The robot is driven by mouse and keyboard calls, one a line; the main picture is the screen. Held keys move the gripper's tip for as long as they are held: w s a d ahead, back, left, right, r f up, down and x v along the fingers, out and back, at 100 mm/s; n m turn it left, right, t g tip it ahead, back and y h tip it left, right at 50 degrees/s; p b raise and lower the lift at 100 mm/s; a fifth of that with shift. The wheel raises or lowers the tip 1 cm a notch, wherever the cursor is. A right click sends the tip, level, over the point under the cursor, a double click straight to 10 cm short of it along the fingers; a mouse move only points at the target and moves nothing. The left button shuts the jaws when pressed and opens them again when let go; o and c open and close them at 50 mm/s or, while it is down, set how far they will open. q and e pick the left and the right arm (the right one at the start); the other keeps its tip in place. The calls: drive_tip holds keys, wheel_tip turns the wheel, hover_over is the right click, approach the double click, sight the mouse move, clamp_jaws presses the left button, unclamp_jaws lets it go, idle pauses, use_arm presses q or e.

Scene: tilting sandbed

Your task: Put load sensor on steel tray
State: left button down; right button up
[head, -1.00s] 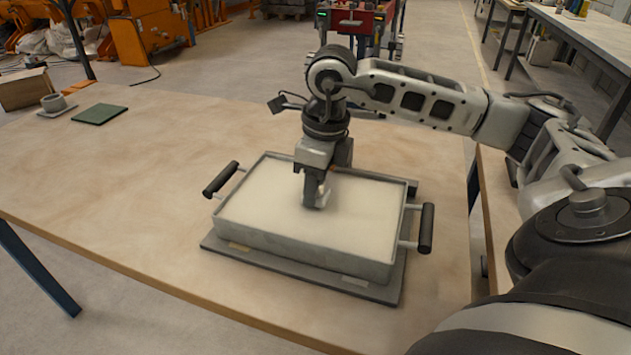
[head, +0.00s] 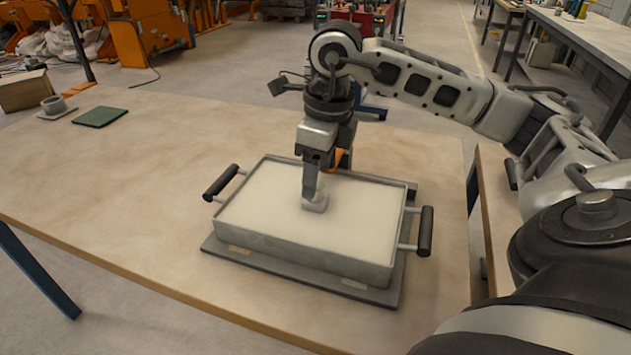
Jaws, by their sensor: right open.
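A shallow grey metal tray (head: 300,248), apparently the steel tray, has a black-gripped handle at each end and a pale, sand-like fill. A small pale block (head: 316,204), possibly the load sensor, rests on the fill near the middle of the tray. My right gripper (head: 310,194) points down just over this block and is open. Its fingers hide part of the block, and I cannot tell if they touch it. My left gripper is not in view.
The tray stands on a dark base plate (head: 222,247) on a wooden table (head: 130,215). A grey ring-shaped piece (head: 54,105) and a green square pad (head: 99,116) lie at the far left, near a cardboard box (head: 24,90). The table's left side is mostly clear.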

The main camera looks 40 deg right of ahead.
sight(323, 186)
use_arm(q)
drive_tip(key=shift+p, duration=0.5)
use_arm(e)
wheel_tip(323, 186, up, 8)
drive_tip(key=shift+s+d+r, duration=0.15)
drive_tip(key=shift+s+d, duration=0.05)
drive_tip(key=shift+s, duration=0.25)
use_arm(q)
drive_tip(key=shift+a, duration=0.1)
